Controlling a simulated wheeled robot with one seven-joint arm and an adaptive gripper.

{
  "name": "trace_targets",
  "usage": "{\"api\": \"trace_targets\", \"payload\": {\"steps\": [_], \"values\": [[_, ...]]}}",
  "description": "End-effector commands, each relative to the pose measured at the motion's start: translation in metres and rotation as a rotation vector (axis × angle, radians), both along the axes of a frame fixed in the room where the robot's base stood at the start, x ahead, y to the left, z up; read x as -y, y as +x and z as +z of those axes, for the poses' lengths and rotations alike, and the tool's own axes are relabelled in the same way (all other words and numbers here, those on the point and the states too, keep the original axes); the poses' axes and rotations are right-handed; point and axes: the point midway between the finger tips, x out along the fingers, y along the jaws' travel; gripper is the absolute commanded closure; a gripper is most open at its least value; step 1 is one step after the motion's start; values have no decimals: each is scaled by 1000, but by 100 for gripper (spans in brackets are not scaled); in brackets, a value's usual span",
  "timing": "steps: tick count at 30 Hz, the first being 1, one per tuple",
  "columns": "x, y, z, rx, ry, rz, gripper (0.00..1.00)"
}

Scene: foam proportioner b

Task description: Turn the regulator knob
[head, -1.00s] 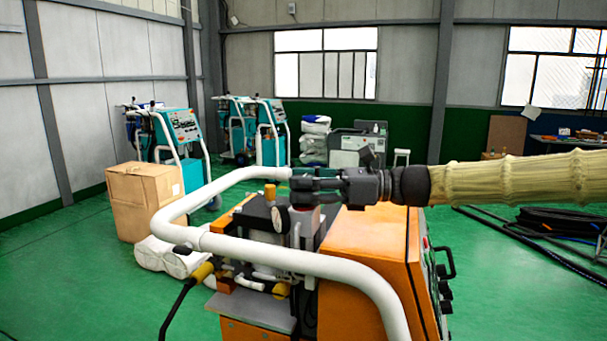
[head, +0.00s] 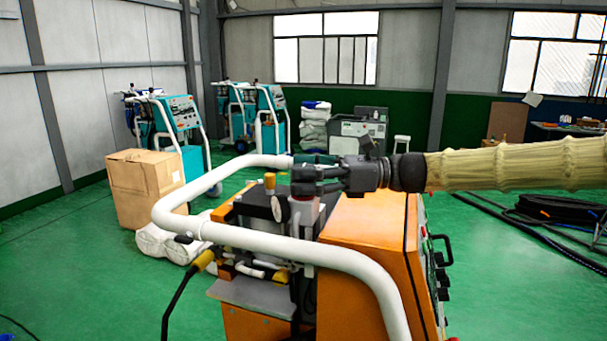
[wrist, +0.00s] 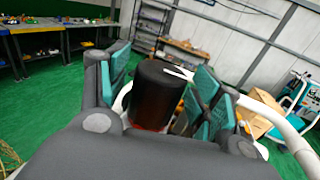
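The regulator knob is a black cylinder with a red base (wrist: 158,90), seen in the wrist view between my gripper's two fingers. My gripper (wrist: 160,72) is open, with teal pads on either side of the knob. A gap shows at the left pad; the right pad is close to the knob, and I cannot tell whether it touches. In the head view my gripper (head: 305,176) is above the top of the orange machine (head: 365,245), and its fingers hide the knob. A round gauge (head: 280,207) is just below and left of the fingers.
A thick white tube rail (head: 250,240) curves around the machine's front and left, close to my gripper. A yellow-capped part (head: 270,181) stands left of the fingers. A cardboard box (head: 145,185) and teal machines (head: 168,125) stand farther back. Green floor is open at left.

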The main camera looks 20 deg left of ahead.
Motion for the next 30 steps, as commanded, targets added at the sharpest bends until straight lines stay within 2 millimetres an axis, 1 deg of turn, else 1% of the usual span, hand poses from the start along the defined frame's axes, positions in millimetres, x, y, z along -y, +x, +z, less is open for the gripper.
{"api": "trace_targets", "payload": {"steps": [7, 11, 17, 24, 30], "values": [[0, 0, -1, -1, -1, 1, 35], [8, 2, -1, -1, 0, -1, 35], [36, 12, 0, 1, -1, -3, 35], [78, 26, -1, 0, 0, -2, 35], [104, 34, -1, 0, 0, -2, 35]]}}
